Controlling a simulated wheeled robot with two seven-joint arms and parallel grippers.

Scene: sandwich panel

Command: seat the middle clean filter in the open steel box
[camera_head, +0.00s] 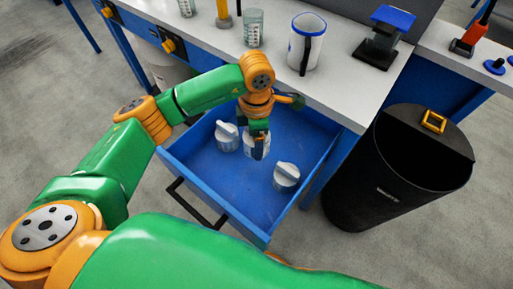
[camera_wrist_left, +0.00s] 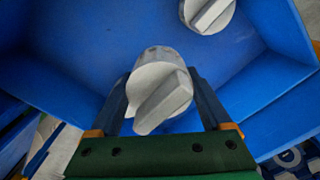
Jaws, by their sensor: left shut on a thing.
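The middle clean filter (camera_head: 249,147) is white and round with a raised grip bar, and stands in the open blue drawer. My left gripper (camera_head: 258,150) points down over it and hides much of it. In the left wrist view the filter (camera_wrist_left: 158,90) sits between the two fingers of my left gripper (camera_wrist_left: 161,97), which is shut on it. Two like filters stand in the drawer, one to the left (camera_head: 227,136) and one to the right (camera_head: 286,175). A dark device with a blue top (camera_head: 385,35) is on the bench; I cannot tell if it is the steel box. My right gripper is not in view.
The blue drawer (camera_head: 216,191) has raised walls around the filters. A black bin (camera_head: 385,175) stands to the right of the drawer.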

